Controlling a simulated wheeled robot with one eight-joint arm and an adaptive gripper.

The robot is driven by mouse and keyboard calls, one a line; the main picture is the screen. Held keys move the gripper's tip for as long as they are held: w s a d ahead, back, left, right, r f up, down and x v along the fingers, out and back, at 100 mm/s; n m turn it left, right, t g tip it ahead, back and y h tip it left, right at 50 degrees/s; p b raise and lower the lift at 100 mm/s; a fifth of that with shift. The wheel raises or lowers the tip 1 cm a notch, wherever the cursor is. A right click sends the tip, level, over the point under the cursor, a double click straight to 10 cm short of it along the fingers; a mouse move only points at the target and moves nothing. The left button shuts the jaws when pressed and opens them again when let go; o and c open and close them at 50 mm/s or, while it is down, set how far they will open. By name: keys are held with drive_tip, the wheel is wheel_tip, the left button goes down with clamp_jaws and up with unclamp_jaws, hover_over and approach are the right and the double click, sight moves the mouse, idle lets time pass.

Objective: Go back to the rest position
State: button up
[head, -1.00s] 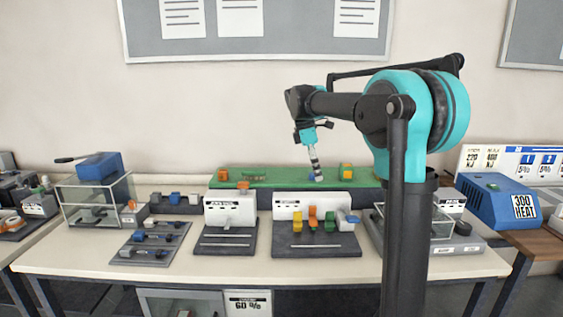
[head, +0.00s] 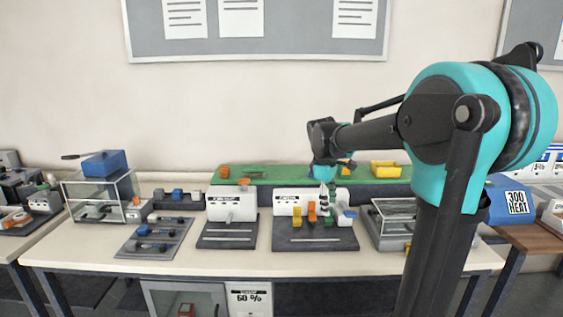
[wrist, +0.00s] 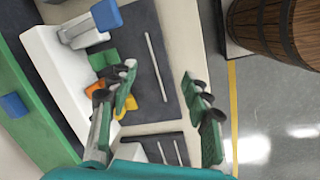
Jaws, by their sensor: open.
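My gripper (head: 326,195) is open, in front of the right white block fixture (head: 288,205) in the head view. In the wrist view my gripper (wrist: 158,100) has its two fingers wide apart with nothing between them, over a dark base plate (wrist: 165,60). One finger overlaps the green and orange pieces (wrist: 95,88) of that fixture in the picture; I cannot tell whether it touches them. My upper arm and elbow fill the right side of the head view and hide part of the bench there.
A green strip (head: 280,174) runs along the back with a yellow tray (head: 385,169) on it. A blue heater (head: 508,200) is partly hidden at right. The wrist view shows a barrel (wrist: 275,30) and open floor (wrist: 275,120).

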drive_tip(key=s+d+f+m+t+y, duration=0.1)
drive_tip(key=s+d+f+m+t, duration=0.1)
drive_tip(key=s+f+m, duration=0.9)
drive_tip(key=s+d+f, duration=0.1)
drive_tip(key=s+f, duration=0.6)
drive_tip(key=s, duration=0.3)
drive_tip(key=shift+d+m+t+y, duration=0.35)
drive_tip(key=shift+m+t+y, duration=0.05)
drive_tip(key=shift+r, duration=0.1)
